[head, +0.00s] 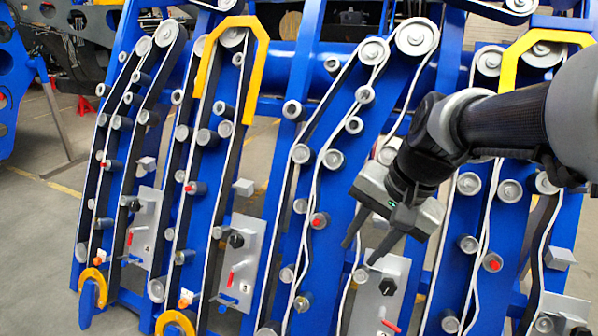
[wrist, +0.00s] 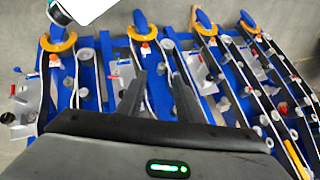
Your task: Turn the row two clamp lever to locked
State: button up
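Grey panels with small red levers and black knobs stand on the blue row frames. In the head view one red lever (head: 231,279) is on the second panel from the left (head: 246,236), with a blue handle (head: 227,300) below it. Another red lever (head: 130,237) is on the leftmost panel, and a third (head: 391,325) is on the panel below my gripper. I cannot tell which is row two or any lever's lock state. My gripper (head: 358,253) is open and empty, in front of the third panel's upper left. Its spread fingers also show in the wrist view (wrist: 159,80).
Slanted blue row frames (head: 335,140) with belts and rollers stand close together. Yellow brackets (head: 262,42) arch over two rows at the top. Orange hooked guides (head: 176,320) project at the lower ends. Grey floor (head: 38,240) is free at the left.

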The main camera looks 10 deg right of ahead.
jog(key=w+d+f+m+g+b, duration=0.1)
jog(key=w+d+f+m+b, duration=0.2)
jog(key=w+d+f+m, duration=0.55)
jog(key=m+g+h+b, duration=0.2)
jog(key=m+h+b, duration=0.1)
jog(key=m+b, duration=0.6)
send_over(394, 327)
jog(key=p, duration=0.1)
notch_tip(394, 327, down, 32)
jog(key=shift+m, duration=0.45)
notch_tip(394, 327, down, 17)
jog(key=shift+r+b, duration=0.2)
jog(key=shift+b, duration=0.8)
grip_shut()
